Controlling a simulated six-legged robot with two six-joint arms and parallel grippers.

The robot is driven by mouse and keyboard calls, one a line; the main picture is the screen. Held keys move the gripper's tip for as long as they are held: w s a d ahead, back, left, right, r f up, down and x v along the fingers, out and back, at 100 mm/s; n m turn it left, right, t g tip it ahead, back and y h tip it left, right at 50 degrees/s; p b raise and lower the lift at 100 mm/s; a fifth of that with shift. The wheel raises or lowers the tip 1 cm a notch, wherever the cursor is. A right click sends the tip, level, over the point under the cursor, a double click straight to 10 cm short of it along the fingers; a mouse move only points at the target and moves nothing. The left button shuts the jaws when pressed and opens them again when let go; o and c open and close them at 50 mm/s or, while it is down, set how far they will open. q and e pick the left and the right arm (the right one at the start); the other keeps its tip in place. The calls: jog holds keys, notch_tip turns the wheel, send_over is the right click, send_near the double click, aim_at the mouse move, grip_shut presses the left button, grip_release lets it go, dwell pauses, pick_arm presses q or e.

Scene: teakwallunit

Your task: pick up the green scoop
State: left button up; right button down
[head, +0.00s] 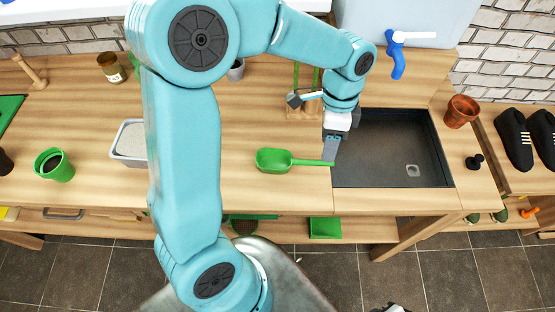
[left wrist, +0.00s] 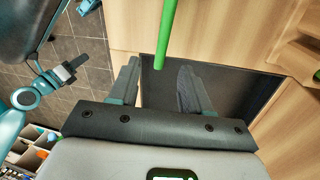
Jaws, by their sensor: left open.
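The green scoop (head: 272,160) lies on the wooden worktop, left of the dark sink. Its bowl is to the left and its handle points right to the sink's left edge. My left gripper (head: 332,150) is above the handle's end, pointing down. In the left wrist view, the green handle (left wrist: 166,30) comes in from the top, and its end shows between the open, empty fingers of my left gripper (left wrist: 158,88). Contact cannot be told. A gripper of mine, likely the right one (left wrist: 66,70), shows small at the left of that view; its jaws are unclear.
The sink (head: 385,150) is right of the scoop. A wooden rack (head: 300,108) with green-handled tools stands behind it. A grey tray (head: 130,140) and a green pot (head: 55,165) are to the left. A terracotta pot (head: 461,110) is beyond the sink. The worktop around the scoop is clear.

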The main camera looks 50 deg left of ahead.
aim_at(325, 164)
pick_arm(q)
jog(key=shift+f, duration=0.7)
jog(key=shift+s+d+f, duration=0.2)
jog(key=shift+d+f, duration=0.2)
jog(key=shift+f, duration=0.1)
jog(key=f, duration=0.4)
jog(key=shift+s+p, duration=0.2)
jog(key=shift+p, duration=0.15)
jog(key=shift+d+f, duration=0.15)
jog(key=shift+f, duration=0.2)
jog(key=shift+s, duration=0.1)
jog(key=shift+c, duration=0.3)
grip_shut()
